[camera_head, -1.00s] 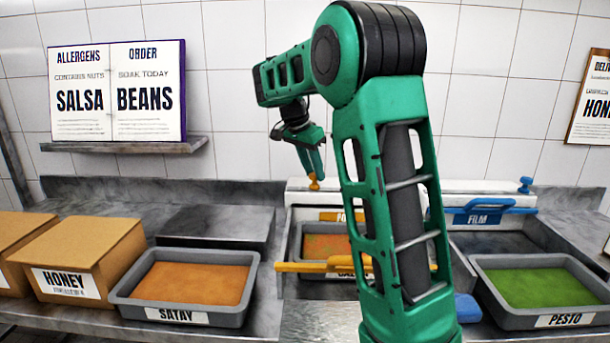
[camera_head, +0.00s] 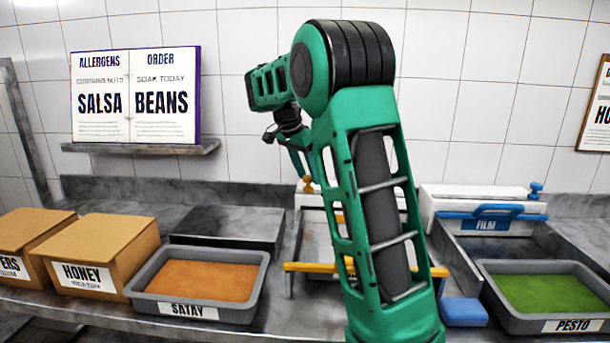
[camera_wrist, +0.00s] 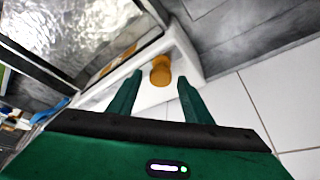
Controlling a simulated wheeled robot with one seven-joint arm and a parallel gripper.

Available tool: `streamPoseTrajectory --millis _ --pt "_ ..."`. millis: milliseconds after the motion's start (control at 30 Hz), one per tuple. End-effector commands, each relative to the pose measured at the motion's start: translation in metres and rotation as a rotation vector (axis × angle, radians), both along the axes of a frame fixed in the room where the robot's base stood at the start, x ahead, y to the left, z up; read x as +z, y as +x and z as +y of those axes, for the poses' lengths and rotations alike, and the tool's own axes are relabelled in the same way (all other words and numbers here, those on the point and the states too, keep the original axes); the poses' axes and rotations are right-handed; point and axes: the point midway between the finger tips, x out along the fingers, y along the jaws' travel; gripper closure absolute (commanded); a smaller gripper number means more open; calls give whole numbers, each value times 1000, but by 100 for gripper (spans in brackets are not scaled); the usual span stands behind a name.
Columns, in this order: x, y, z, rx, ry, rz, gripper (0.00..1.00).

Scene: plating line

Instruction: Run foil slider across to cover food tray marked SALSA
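The orange handle bar (camera_head: 305,267) of the foil slider lies across the front of the middle station, partly behind my arm. Behind it a silvery sheet (camera_head: 314,238) shows; in the wrist view the foil (camera_wrist: 70,28) is shiny and crinkled. The SALSA label and most of the tray are hidden by my arm. An orange knob (camera_head: 308,184) stands on the white housing at the back; it also shows in the wrist view (camera_wrist: 160,70). My gripper (camera_wrist: 160,80) is open, its fingers on either side of the knob, with gaps visible.
A SATAY tray (camera_head: 258,285) and a HONEY box (camera_head: 110,245) stand on the left. A blue FILM slider (camera_head: 490,212) and a PESTO tray (camera_head: 590,325) are on the right. A sign (camera_head: 135,95) on a shelf reads SALSA and BEANS.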

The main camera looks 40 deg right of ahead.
Motion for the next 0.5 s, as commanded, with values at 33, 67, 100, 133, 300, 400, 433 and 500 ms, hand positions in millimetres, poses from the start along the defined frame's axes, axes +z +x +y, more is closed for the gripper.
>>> streamPoseTrajectory --millis 33,67,100,133,300,400,433,500 --pt "0 0 0 0 0 1 55" --pt "0 0 0 0 0 1 55" --pt "0 0 0 0 1 1 55" --pt "0 0 0 0 1 1 55" --pt "4 0 2 -1 0 1 55" --pt "15 1 7 2 -1 0 55" --pt "20 1 9 0 0 -1 55" --pt "31 2 14 2 -1 -1 55"
